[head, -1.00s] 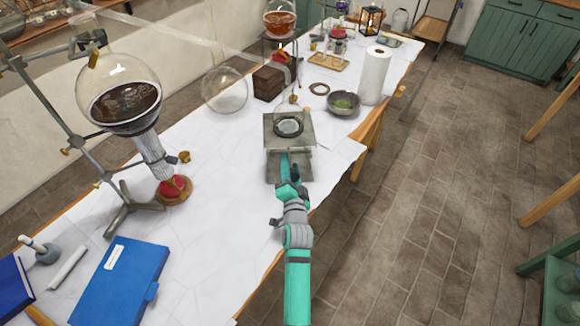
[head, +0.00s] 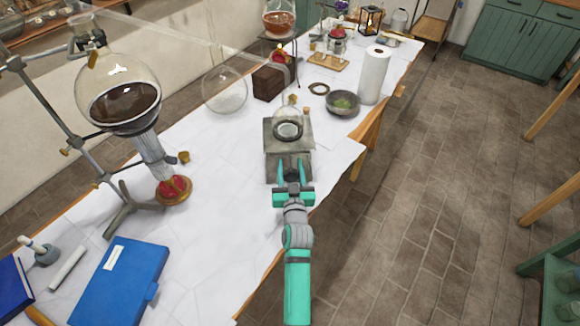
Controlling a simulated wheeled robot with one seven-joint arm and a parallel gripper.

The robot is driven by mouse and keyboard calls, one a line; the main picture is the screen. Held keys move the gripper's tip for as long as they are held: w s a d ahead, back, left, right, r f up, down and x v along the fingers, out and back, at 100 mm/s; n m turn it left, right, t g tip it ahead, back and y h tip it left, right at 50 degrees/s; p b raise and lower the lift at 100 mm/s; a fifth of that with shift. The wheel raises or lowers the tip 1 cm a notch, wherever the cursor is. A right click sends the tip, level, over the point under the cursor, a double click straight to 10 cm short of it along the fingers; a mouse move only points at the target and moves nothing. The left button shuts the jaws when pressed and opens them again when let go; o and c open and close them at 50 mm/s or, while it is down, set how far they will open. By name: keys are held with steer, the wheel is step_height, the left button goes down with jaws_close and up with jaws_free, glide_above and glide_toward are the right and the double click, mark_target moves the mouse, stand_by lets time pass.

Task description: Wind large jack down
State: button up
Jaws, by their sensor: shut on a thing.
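The large jack (head: 273,135), a grey metal lab jack, stands on the white-topped bench near its front edge in the head view. A dark ring and a small clear round flask (head: 291,113) show at its top plate. My gripper (head: 294,168) is at the near side of the jack, its two green fingers side by side, left and right.
A grey bowl (head: 343,103), a paper roll (head: 374,76) and a dark wooden block (head: 268,83) stand behind the jack. A large flask (head: 118,95) on a stand and a blue book (head: 120,283) are to the left. Bare bench lies left of the jack.

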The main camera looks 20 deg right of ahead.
steer(key=n, duration=0.3)
steer(key=shift+a+f+n, duration=0.1)
steer(key=shift+f+n, duration=0.05)
steer(key=shift+n, duration=2.05)
steer(key=o, duration=1.1)
steer(key=shift+c, duration=0.2)
steer(key=shift+d+r, duration=0.2)
steer(key=shift+r, duration=0.05)
